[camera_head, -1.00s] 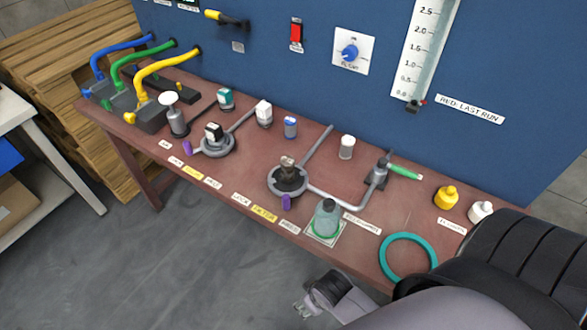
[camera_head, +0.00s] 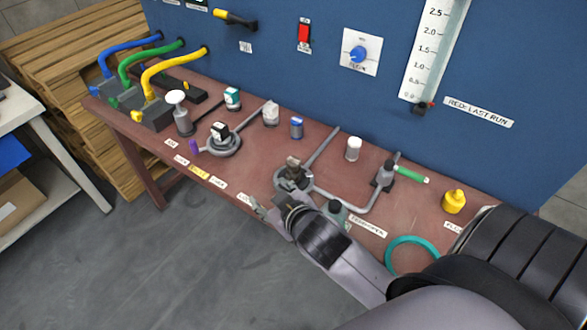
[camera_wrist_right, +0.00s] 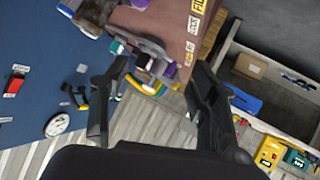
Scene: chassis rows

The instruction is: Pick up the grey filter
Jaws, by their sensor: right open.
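A dark grey-brown cartridge (camera_head: 292,165) stands in the second grey ring holder (camera_head: 308,185) on the red-brown bench; it looks like the grey filter. A grey-brown piece (camera_wrist_right: 95,12) at the top left edge of the right wrist view may be the same one. My right gripper (camera_head: 259,208) is at the bench's front edge, in front of and left of that holder, apart from the cartridge. In the right wrist view its two fingers (camera_wrist_right: 155,78) are spread with nothing held between them. My left gripper is not in view.
Another ring holder (camera_head: 238,145) carries a black-and-white cartridge (camera_head: 220,130). Loose teal (camera_head: 232,98), whitish (camera_head: 270,114), blue-topped (camera_head: 296,128) and white (camera_head: 353,148) pieces stand behind. My right arm partly hides a glass bottle (camera_head: 337,210). A teal ring (camera_head: 389,250) lies at right.

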